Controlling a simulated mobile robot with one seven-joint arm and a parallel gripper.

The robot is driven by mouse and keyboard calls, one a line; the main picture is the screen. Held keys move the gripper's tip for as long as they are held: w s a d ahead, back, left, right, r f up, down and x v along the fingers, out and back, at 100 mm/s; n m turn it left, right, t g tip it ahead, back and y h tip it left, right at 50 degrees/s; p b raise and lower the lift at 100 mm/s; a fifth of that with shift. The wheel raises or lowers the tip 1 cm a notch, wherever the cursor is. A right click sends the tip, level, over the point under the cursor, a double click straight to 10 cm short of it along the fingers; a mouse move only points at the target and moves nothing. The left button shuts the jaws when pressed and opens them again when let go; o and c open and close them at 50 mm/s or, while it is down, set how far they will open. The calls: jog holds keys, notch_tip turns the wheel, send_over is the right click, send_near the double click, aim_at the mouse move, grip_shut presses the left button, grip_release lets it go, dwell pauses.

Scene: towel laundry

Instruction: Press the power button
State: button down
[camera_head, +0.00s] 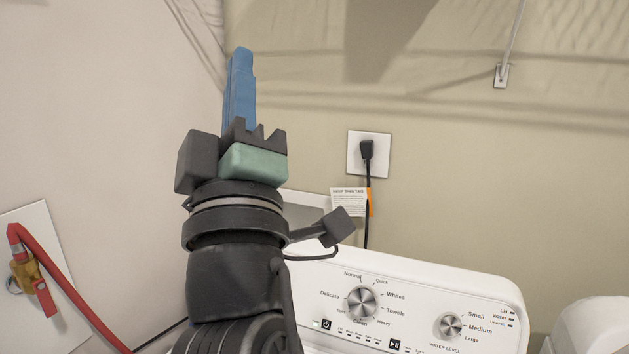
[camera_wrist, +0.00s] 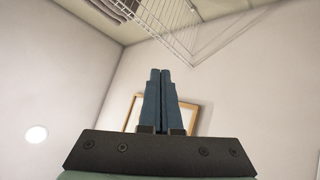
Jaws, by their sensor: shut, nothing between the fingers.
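The power button (camera_head: 326,324) is a small dark square with a power symbol at the lower left of the washer's white control panel (camera_head: 440,283), in the head view. My gripper (camera_head: 240,58) has blue fingers and points upward, well above and to the left of the button. In the wrist view my gripper (camera_wrist: 161,72) has its two blue fingers together with nothing between them. The wrist view shows neither the panel nor the button.
A cycle dial (camera_head: 362,302) and a water level dial (camera_head: 451,326) sit on the panel. A black plug (camera_head: 366,149) is in the wall outlet behind. A red hose (camera_head: 62,290) runs at the left wall. A wire shelf (camera_wrist: 180,25) hangs overhead in the wrist view.

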jog(key=s+d+r+m+t+h+p, duration=0.1)
jog(key=s+d+r+m+h+p, duration=0.1)
jog(key=s+d+r+m, duration=0.4)
jog(key=s+m+h, duration=0.1)
jog(key=s+m, duration=0.4)
jog(key=m, duration=0.2)
jog(key=shift+d+m+h, duration=0.3)
jog(key=shift+r, duration=0.1)
jog(key=w+a+f+n+g+h+b, duration=0.1)
jog(key=w+f+n+g, duration=0.3)
jog(key=w+f+n, duration=0.55)
jog(key=w+a+f+n+g+h+b, duration=0.1)
jog(key=w+f+n+g+b, duration=0.15)
jog(key=w+f+n, duration=0.7)
notch_tip(320, 180, down, 30)
jog(key=s+a+n+g+h+b, duration=0.1)
jog(key=n+g+h, duration=0.2)
jog(key=n+g, duration=0.5)
jog(key=n, duration=0.4)
jog(key=shift+s+a+f+n+g+b, duration=0.15)
jog(key=shift+f+n+g+b, duration=0.05)
jog(key=shift+n+g+b, duration=0.15)
